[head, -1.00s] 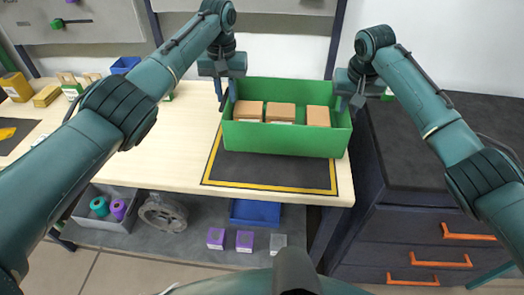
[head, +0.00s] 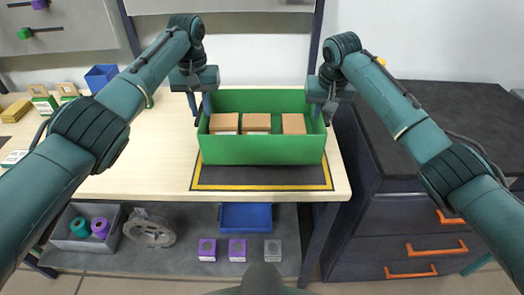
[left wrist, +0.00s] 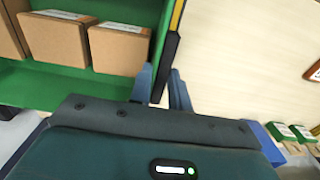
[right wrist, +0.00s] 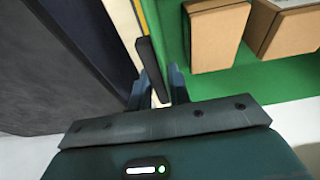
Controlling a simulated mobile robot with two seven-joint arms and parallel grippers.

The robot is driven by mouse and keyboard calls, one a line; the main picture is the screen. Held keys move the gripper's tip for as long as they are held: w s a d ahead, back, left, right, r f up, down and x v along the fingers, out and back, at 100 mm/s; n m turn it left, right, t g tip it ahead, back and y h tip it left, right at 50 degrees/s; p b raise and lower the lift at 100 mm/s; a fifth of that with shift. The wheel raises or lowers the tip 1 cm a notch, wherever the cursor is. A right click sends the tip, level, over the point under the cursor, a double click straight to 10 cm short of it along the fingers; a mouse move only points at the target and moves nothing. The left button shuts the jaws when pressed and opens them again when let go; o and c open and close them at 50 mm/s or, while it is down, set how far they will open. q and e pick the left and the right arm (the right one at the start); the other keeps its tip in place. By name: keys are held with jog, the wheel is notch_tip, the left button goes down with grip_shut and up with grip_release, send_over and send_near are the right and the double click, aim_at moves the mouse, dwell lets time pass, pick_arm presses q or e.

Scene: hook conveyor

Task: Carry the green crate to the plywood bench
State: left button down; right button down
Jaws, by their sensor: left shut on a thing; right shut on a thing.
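The green crate (head: 262,150) holds 3 brown cardboard boxes (head: 257,123) and is at the right end of the plywood bench (head: 150,150), over a black mat with a yellow border (head: 262,187). I cannot tell whether its base touches the mat. My left gripper (head: 199,108) is shut on the crate's left end wall; the crate's wall also shows in the left wrist view (left wrist: 158,40). My right gripper (head: 328,110) is shut on the right end wall, and that side shows in the right wrist view (right wrist: 176,40). The crate looks level.
A dark cabinet (head: 405,215) with orange handles stands right of the bench. A blue bin (head: 101,77) and small boxes (head: 42,101) sit at the bench's left. A lower shelf holds a grey bin (head: 83,240), a blue tray (head: 246,216) and purple boxes (head: 237,249).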

jog(key=shift+d, duration=0.1)
